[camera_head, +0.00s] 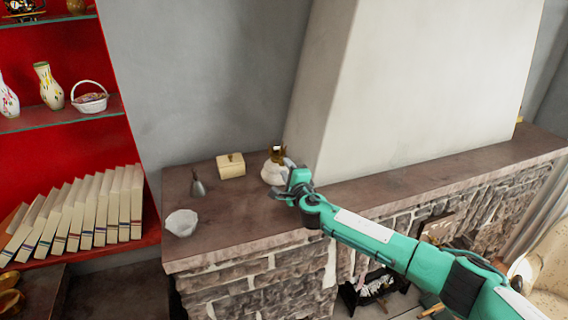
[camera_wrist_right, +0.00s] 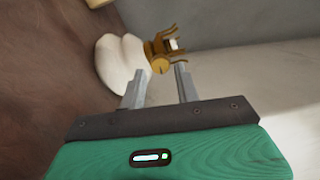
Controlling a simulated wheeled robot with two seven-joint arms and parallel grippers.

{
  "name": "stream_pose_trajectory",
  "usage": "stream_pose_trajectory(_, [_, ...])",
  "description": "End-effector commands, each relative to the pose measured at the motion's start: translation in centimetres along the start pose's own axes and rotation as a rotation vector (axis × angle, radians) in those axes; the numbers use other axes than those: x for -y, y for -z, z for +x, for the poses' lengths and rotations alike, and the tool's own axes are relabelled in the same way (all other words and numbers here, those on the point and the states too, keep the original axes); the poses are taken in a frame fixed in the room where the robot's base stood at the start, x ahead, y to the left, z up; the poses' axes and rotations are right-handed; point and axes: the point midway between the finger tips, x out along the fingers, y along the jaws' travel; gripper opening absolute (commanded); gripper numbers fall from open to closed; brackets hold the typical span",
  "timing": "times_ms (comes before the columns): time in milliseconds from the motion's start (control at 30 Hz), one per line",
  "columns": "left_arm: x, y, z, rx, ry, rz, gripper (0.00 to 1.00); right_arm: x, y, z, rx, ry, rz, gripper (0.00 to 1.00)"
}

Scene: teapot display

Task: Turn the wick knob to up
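An oil lamp with a white, rounded body (camera_head: 272,174) and a brass burner (camera_head: 277,155) stands on the stone mantel, against the chimney breast. In the right wrist view the white body (camera_wrist_right: 118,64) is at the upper left with the brass burner (camera_wrist_right: 165,45) beside it. The round brass wick knob (camera_wrist_right: 160,66) faces my right gripper (camera_wrist_right: 158,72). The fingers are apart, one on each side of the knob as seen from the wrist; I cannot tell whether they touch it. In the head view my right gripper (camera_head: 287,182) partly covers the lamp. My left gripper is not in view.
On the mantel (camera_head: 235,220), left of the lamp, are a cream box (camera_head: 231,166), a small grey can (camera_head: 197,187) and a white bowl (camera_head: 181,223). The sloping chimney breast (camera_head: 400,90) rises close beside the lamp. A red shelf unit with books (camera_head: 100,210) stands at the left.

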Motion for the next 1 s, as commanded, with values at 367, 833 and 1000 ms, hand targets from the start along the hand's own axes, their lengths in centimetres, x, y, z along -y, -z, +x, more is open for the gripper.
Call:
stream_pose_trajectory(367, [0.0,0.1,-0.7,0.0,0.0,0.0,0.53,0.1,0.0,2.8,0.0,0.001,0.0,0.32])
stream_pose_trajectory(833, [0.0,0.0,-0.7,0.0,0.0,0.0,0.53,0.0,0.0,3.0,0.0,0.0,0.0,0.06])
stream_pose_trajectory(1000, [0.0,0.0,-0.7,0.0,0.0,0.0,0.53,0.0,0.0,3.0,0.0,0.0,0.002,0.0])
